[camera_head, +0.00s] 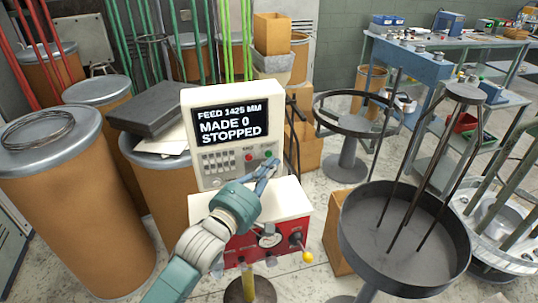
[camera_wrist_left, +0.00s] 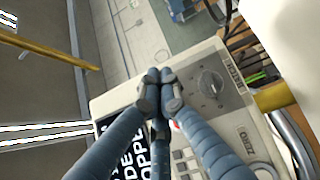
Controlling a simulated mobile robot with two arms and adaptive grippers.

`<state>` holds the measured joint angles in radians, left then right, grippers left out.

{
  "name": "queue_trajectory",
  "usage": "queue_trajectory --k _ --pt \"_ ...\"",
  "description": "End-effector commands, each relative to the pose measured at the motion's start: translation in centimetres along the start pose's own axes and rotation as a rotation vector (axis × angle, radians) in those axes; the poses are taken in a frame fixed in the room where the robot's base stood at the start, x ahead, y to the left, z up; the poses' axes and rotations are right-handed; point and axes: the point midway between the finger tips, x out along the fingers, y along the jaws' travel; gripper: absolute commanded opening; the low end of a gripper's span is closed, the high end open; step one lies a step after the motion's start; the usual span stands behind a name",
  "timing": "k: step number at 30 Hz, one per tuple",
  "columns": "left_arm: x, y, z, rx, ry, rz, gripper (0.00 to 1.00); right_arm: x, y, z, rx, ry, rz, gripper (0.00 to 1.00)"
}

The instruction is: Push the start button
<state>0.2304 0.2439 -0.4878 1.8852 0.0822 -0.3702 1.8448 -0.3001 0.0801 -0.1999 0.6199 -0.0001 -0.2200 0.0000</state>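The control box (camera_head: 232,136) is off-white and stands upright on a red and white base (camera_head: 250,222). Its screen (camera_head: 228,123) reads "FEED 1425 MM, MADE 0, STOPPED". Below the screen are a keypad, a red button (camera_head: 249,157) and a green button (camera_head: 268,154). My left gripper (camera_head: 270,167) is in front of the panel, its tips just below the green button; I cannot tell whether they touch. In the left wrist view the fingertips (camera_wrist_left: 158,90) are together and hold nothing. There the green button is not visible, and a dial (camera_wrist_left: 211,86) shows beside the fingers.
A round dark tray (camera_head: 405,240) with upright rods stands right of the base. Fibre drums (camera_head: 75,210) crowd the left. A yellow-knobbed lever (camera_head: 307,257) sticks out low at the base's right. A workbench (camera_head: 420,62) is at the back right.

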Motion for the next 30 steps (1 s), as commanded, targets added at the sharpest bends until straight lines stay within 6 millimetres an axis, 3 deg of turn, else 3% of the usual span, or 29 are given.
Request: queue_trajectory --k 30 --pt "0.52 0.07 -0.55 -0.001 0.001 -0.001 0.00 -0.44 -0.01 -0.05 0.000 0.000 0.000 0.00"
